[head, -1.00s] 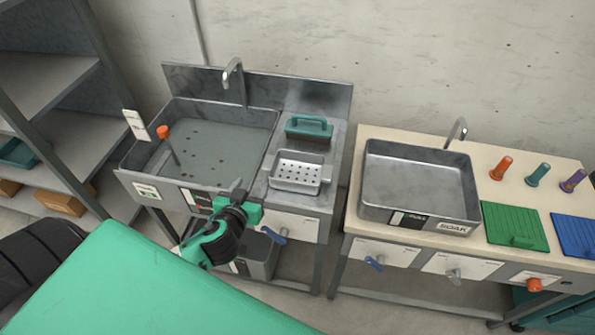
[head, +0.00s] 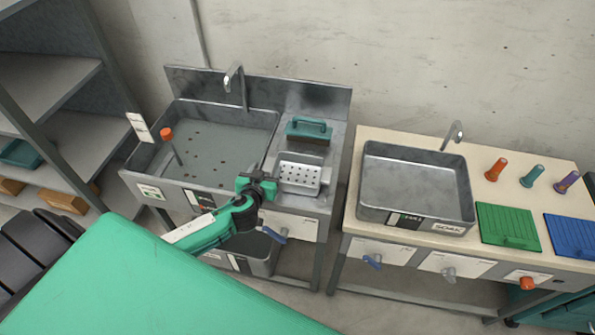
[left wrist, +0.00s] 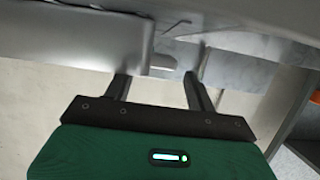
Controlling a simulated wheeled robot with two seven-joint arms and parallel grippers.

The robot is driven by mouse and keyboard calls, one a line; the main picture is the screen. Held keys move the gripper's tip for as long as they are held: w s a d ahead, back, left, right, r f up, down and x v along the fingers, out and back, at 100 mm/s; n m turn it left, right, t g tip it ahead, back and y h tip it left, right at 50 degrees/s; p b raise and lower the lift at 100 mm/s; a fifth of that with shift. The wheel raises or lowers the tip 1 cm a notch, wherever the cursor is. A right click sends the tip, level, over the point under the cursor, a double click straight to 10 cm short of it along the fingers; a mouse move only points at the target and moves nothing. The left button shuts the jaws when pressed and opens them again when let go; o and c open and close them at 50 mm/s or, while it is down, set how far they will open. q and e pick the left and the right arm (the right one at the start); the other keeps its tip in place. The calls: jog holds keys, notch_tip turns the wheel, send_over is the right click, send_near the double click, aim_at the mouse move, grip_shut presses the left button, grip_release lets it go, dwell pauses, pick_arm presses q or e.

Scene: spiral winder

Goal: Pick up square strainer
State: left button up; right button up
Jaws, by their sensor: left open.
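The square strainer (head: 299,175) is a small metal tray with a perforated floor. It sits on the steel drainboard to the right of the large sink in the head view. My left gripper (head: 268,176) is open and empty, close to the left side of the strainer and above the drainboard's front part. In the left wrist view its two fingers (left wrist: 160,88) are spread apart. They point toward metal surfaces, and I cannot tell which edge there belongs to the strainer. My right gripper is not in view.
A teal-handled brush or block (head: 309,129) lies behind the strainer. The large sink (head: 215,140) with an orange-topped stick (head: 167,134) is to the left. A second basin (head: 415,185) stands on the bench at right. Valve handles (head: 280,235) stick out below the drainboard front.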

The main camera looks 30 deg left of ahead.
pick_arm(q)
jog(key=shift+x, duration=1.25)
grip_shut()
